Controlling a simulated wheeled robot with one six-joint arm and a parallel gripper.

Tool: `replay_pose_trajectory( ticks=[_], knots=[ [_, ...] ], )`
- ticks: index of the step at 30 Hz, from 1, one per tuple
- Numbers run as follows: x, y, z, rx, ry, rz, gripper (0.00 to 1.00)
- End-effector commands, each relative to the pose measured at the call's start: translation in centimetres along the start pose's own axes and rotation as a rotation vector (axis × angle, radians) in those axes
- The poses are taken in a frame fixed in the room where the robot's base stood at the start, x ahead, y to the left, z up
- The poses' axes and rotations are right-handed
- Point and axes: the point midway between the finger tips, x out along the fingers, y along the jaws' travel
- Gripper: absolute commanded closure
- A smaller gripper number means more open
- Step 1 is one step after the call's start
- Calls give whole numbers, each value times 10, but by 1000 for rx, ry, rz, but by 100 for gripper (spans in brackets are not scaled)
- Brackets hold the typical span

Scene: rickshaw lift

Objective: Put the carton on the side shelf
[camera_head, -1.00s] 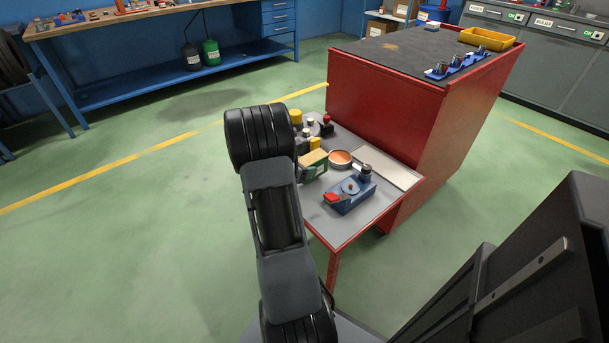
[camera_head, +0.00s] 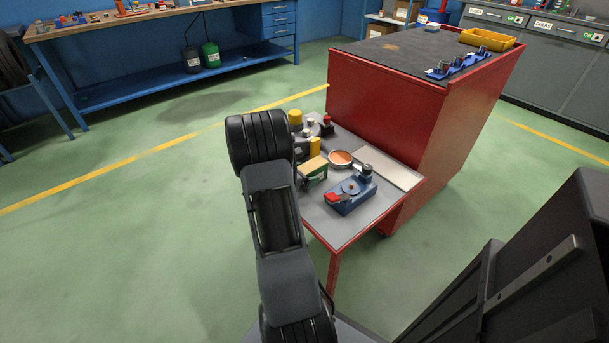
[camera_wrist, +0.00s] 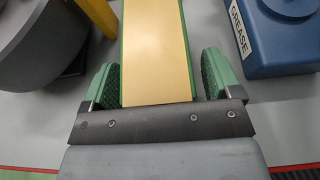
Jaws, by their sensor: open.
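The carton (camera_head: 313,166), green with a tan top, is on the grey, red-edged side shelf (camera_head: 345,231) against the red cabinet. In the wrist view the carton (camera_wrist: 156,52) runs up the middle of the picture, its tan top facing me. My gripper (camera_wrist: 160,82) is open, with one green-padded finger on each side of the carton's near end. Narrow gaps show between the pads and the carton. My arm hides part of the carton's left side in the head view. Whether its underside touches the shelf cannot be seen.
A blue device with a red part (camera_head: 350,194) stands right of the carton. A round orange-filled dish (camera_head: 340,158) and a yellow block (camera_head: 315,147) are close behind. More small items crowd the shelf's back left. A pale flat plate (camera_head: 392,171) lies at the right.

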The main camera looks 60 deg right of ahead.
Motion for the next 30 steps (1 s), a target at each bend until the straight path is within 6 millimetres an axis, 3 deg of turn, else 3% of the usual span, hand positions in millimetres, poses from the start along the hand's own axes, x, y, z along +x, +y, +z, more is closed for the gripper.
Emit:
replay_pose_trajectory(
  ticks=[8,21,30],
  knots=[
    [-8,1,4,-1,0,2,16],
    [-89,1,5,-1,0,4,16],
    [-118,0,4,0,0,2,16]
  ],
)
